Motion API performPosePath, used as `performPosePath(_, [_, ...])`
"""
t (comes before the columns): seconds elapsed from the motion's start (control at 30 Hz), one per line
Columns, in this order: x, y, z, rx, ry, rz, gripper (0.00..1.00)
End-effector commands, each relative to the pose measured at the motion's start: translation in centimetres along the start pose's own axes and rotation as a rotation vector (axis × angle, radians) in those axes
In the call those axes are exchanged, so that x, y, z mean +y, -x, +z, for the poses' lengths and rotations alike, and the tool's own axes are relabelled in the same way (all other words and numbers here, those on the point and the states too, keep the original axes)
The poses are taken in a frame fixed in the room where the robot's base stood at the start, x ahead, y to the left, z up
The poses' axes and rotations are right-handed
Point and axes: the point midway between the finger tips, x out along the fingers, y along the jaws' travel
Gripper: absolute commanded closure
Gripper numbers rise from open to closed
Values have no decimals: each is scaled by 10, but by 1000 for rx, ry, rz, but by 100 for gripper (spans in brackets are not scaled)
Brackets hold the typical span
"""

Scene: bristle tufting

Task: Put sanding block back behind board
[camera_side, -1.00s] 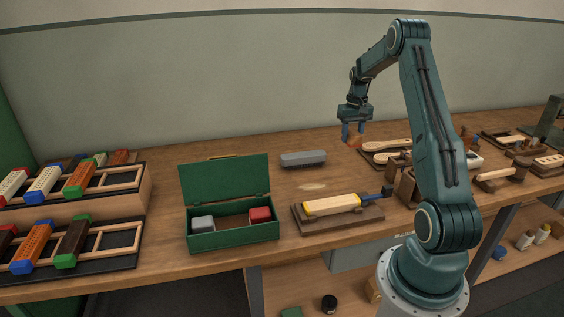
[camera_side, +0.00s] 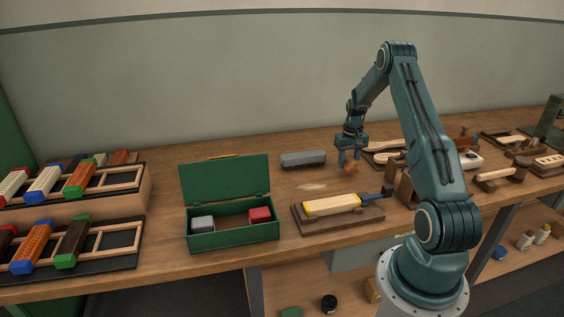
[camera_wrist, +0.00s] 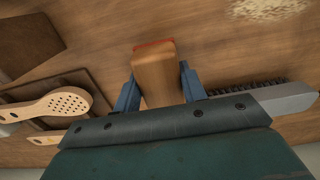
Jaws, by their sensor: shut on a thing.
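My gripper (camera_side: 350,160) is shut on the sanding block, a small brown wooden block (camera_side: 351,168) with a red edge. In the wrist view the sanding block (camera_wrist: 157,78) sits between the two blue fingers of my gripper (camera_wrist: 159,92), its red end pointing away. In the side view it hangs low over the rear of the bench; I cannot tell whether it touches the top. A dark wooden board (camera_side: 342,222) carrying a cream brush body (camera_side: 332,205) lies in front of it, nearer the bench's front edge. Which board the task means is not clear.
A grey brush (camera_side: 303,159) lies just left of my gripper. Boards with pale paddle brushes (camera_side: 386,144) are close on the right. An open green box (camera_side: 232,236) stands front left. Bare bench with a pale dust patch (camera_side: 312,187) lies between.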

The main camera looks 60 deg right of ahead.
Motion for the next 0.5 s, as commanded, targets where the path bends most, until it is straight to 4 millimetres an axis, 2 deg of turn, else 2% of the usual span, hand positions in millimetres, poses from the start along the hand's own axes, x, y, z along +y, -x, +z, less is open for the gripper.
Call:
performPosePath(0.2, [0, -24, 0, -1, 0, 0, 83])
performPosePath(0.5, [0, -28, 0, 1, 0, 0, 83])
